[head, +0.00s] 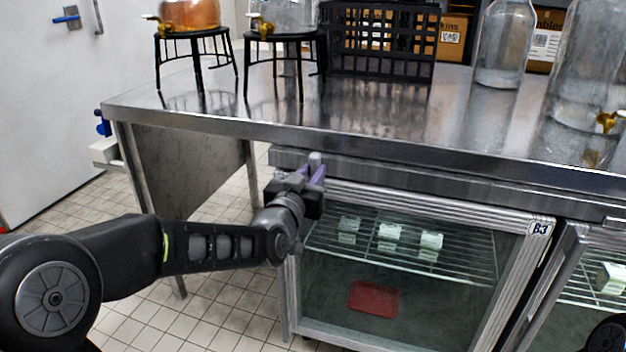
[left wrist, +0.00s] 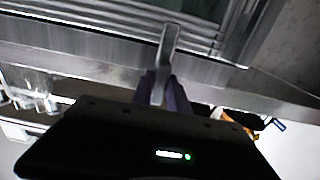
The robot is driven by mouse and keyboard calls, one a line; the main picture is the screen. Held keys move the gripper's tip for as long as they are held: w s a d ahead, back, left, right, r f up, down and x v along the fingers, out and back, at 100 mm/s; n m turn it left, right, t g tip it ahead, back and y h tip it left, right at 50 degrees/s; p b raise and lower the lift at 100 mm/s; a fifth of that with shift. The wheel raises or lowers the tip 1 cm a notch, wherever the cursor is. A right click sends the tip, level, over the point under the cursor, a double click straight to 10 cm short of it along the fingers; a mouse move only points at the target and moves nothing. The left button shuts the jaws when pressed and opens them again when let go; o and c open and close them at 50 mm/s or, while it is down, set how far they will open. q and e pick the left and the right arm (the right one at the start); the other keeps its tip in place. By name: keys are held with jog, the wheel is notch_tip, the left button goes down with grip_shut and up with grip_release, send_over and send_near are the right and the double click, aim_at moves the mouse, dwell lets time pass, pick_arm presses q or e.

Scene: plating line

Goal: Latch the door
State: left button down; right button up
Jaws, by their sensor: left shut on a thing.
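The glass door (head: 415,292) marked B3 has a ribbed metal frame and sits under the steel counter. It looks closed or nearly so; I cannot tell whether it is flush. A small light-grey latch lever (head: 315,158) stands at the door's upper left, by the counter's lower rail. My left gripper (head: 312,172) is shut on this latch lever with its purple fingers. In the left wrist view the lever (left wrist: 168,50) rises from between the fingers (left wrist: 163,90) across the metal rail. The fingers hide the lever's lower part.
Behind the glass are a wire shelf with small white-green boxes (head: 389,232) and a red item (head: 373,299). The steel counter (head: 400,125) above carries dispensers on black stands, a black crate (head: 380,40) and glass jars (head: 503,45). Tiled floor (head: 225,300) is open at left.

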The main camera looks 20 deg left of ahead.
dwell(0.3)
pick_arm(q)
jog(key=c, duration=1.3)
grip_release()
jog(key=s, duration=0.5)
jog(key=s+p, duration=0.1)
jog(key=s, duration=0.1)
jog(key=shift+s+a, duration=0.25)
jog(key=shift+s, duration=0.15)
